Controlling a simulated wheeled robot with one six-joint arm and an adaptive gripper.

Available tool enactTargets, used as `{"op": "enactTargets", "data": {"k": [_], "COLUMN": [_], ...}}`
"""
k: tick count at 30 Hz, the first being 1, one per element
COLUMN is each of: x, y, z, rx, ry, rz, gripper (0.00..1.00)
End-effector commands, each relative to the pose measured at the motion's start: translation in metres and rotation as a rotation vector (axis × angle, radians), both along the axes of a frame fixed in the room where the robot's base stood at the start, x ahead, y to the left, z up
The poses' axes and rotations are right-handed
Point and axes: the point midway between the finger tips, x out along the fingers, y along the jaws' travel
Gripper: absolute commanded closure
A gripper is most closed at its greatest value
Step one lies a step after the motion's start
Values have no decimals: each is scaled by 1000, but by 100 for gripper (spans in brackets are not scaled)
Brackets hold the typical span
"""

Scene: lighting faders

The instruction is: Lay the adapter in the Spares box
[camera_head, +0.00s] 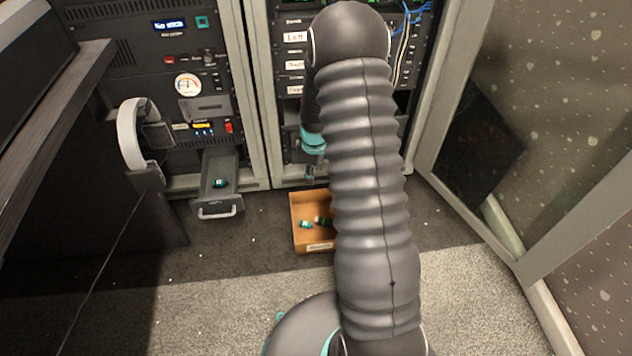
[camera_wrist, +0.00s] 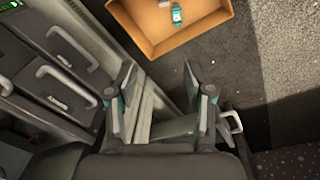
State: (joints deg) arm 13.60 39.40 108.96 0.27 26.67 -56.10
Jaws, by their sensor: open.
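An open tan box (camera_head: 300,242) with a small label on its front stands on the floor below the rack; the label is too small to read. Small teal-and-dark pieces (camera_head: 305,224) lie in it. In the wrist view the box (camera_wrist: 188,44) is at the top, with a teal piece (camera_wrist: 177,14) inside. Another small teal piece (camera_head: 219,184) lies in the open drawer; I cannot tell which piece is the adapter. My gripper (camera_head: 309,176) is above and behind the box, partly hidden by my arm. In the wrist view my gripper (camera_wrist: 168,92) is open and empty, its fingers apart.
The open drawer (camera_head: 217,199) juts out left of the box. Headphones (camera_head: 132,135) hang at the desk's side. Rack frames stand behind, and an open glass door (camera_head: 500,150) is on the right. The carpet (camera_head: 220,300) in front is clear.

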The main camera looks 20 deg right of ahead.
Motion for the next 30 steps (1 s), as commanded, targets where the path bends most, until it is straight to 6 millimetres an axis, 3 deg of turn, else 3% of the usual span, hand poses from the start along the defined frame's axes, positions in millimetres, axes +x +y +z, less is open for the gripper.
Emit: {"op": "enactTargets", "data": {"k": [1,6,15,21,30], "x": [-1,-16,-66,-112,-191], "y": [6,25,59,80,107], "z": [25,97,203,257,313], "rx": [-2,3,28,56,117], "ry": [-20,-72,-161,-220,-304], "rz": [-21,-110,-263,-364,-512], "gripper": [48,48,48,48,48]}}
